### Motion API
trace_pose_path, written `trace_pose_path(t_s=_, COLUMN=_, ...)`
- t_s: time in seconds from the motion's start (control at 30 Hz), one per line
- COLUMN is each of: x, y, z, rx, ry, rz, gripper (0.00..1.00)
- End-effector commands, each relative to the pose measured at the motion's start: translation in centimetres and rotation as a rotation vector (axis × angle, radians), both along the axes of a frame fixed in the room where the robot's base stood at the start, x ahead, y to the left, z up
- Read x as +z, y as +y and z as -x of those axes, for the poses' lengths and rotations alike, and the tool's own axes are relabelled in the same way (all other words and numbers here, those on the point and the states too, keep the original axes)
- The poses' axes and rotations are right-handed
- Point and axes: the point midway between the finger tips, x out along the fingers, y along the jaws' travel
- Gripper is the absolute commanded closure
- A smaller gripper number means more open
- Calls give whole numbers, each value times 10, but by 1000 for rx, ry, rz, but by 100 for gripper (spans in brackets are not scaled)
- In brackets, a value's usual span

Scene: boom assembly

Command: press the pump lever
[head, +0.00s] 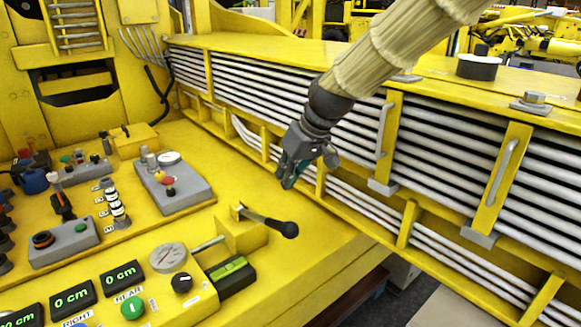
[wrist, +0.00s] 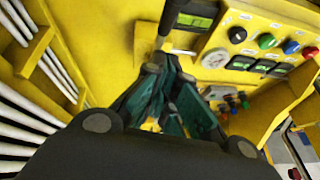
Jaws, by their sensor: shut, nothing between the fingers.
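The pump lever (head: 268,221) is a dark rod with a round black knob, sticking out to the right from a yellow block on the console in the head view. In the wrist view, the dark lever (wrist: 172,17) shows at the top, beyond the fingers. My gripper (head: 287,182) hangs above and behind the lever, apart from it, with its fingers pointing down. In the wrist view, the dark green fingers of my gripper (wrist: 168,78) are together with nothing held between them.
A gauge (head: 168,257) and a black-and-green box (head: 231,276) are near the lever. A grey control box (head: 173,190) stands to the left. The yellow boom with white pipes (head: 430,160) runs close behind my gripper. The yellow surface right of the lever is clear.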

Motion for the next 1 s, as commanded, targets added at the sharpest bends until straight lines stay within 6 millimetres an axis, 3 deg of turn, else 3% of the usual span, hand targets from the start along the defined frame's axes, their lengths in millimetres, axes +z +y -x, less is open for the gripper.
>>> trace_pose_path(t_s=0.43, x=-52, y=22, z=-15, rx=1, ry=2, rz=0, gripper=100)
trace_pose_path(t_s=0.63, x=-75, y=21, z=-5, rx=1, ry=2, rz=0, gripper=100)
trace_pose_path(t_s=1.0, x=-90, y=20, z=0, rx=0, ry=-2, rz=-1, gripper=100)
